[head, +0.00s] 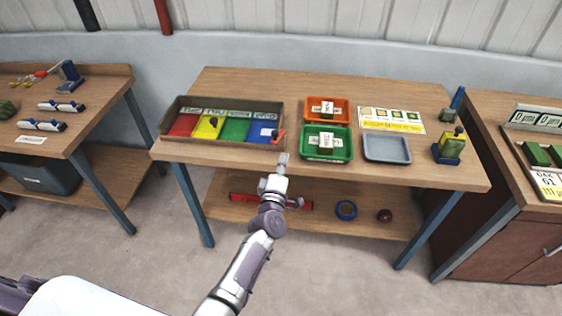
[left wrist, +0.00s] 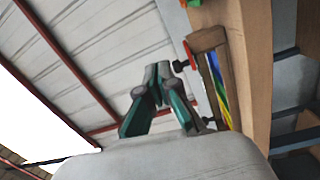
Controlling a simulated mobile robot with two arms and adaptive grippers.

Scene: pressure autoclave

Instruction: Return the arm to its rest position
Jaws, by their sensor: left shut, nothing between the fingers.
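My left arm (head: 247,268) reaches forward from the bottom of the head view toward the middle workbench. Its gripper (head: 283,158) is shut and empty, at the bench's front edge, close to the right end of the tray with coloured sections. In the left wrist view the gripper (left wrist: 158,82) has its fingertips together with nothing between them. Its tips point toward the pale wall, with the tray to their right. My right gripper is in neither view.
The middle bench (head: 440,172) carries the sectioned tray (head: 166,122), an orange bin (head: 309,112), a green bin (head: 305,151) and a grey tray (head: 387,150). Side tables stand left (head: 85,85) and right (head: 500,150). Open floor (head: 120,262) lies in front.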

